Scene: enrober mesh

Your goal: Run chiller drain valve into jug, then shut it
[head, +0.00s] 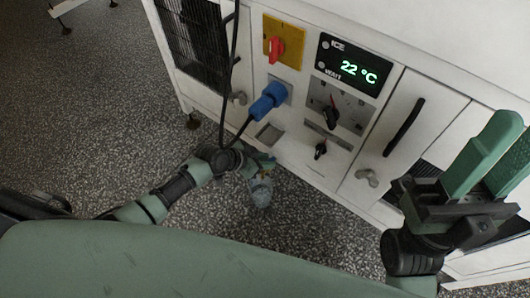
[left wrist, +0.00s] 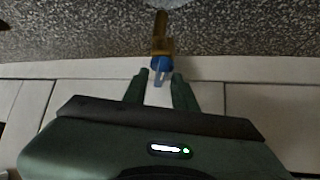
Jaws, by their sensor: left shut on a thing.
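The chiller (head: 335,165) is the white cabinet with a green display reading 22 °C. Its drain valve (left wrist: 162,46) is brass with a blue lever (left wrist: 159,72), low on the front, seen in the left wrist view. The lever appears roughly in line with the brass body there. My left gripper (left wrist: 160,76) is shut on the lever; in the head view the gripper (head: 262,164) largely hides the valve. A clear jug (head: 260,192) stands on the floor just below it. Its water level cannot be told. My right gripper (head: 515,128) is open and empty at the right.
The chiller front carries a red switch (head: 275,48) on a yellow plate, a blue plug (head: 268,100) with a black cable, black knobs (head: 331,116) and a black door handle (head: 404,127).

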